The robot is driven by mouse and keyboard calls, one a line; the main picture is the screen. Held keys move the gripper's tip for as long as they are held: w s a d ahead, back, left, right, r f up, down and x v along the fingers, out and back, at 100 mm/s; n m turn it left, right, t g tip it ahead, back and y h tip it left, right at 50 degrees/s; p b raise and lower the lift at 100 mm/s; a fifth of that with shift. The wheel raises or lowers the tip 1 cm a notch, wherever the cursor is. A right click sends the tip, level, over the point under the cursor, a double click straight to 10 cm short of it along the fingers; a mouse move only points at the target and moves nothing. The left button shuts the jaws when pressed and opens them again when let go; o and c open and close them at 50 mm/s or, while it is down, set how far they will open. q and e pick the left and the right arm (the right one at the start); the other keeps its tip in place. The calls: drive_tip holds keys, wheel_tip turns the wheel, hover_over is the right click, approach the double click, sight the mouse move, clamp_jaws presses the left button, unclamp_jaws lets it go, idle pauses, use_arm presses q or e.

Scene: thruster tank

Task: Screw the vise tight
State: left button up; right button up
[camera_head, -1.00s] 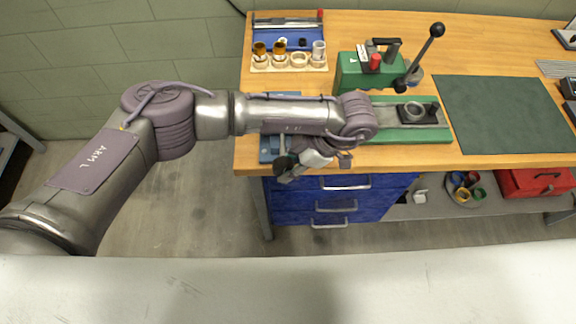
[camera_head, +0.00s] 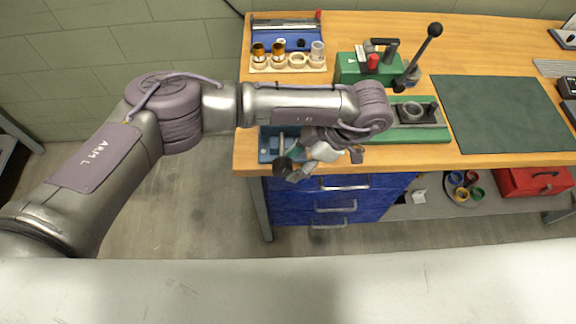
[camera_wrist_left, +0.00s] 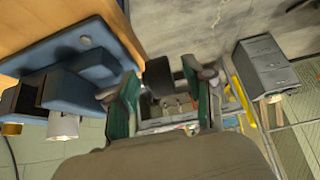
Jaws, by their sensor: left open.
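The blue vise (camera_head: 266,146) sits at the front left edge of the wooden bench, partly hidden by my left arm. Its screw runs toward the front and ends in a dark round knob (camera_head: 283,165) beyond the bench edge. My left gripper (camera_head: 298,174) is open, just right of the knob in the head view. In the left wrist view the blue vise body (camera_wrist_left: 85,50) is at upper left. The dark knob (camera_wrist_left: 158,76) shows between the spread fingers of my gripper (camera_wrist_left: 160,83); I cannot tell whether they touch it. My right gripper is not in view.
A green press (camera_head: 365,70) with a black-knobbed lever stands behind my arm. A wooden rack (camera_head: 288,66) of small cups is at the back left. A dark green mat (camera_head: 500,112) lies right. Blue drawers (camera_head: 320,205) are under the bench. Floor left of the bench is clear.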

use_arm(q)
drive_tip(key=v, duration=0.8)
drive_tip(key=shift+d+r, duration=0.2)
drive_tip(key=shift+r, duration=0.05)
drive_tip(key=shift+s, duration=0.1)
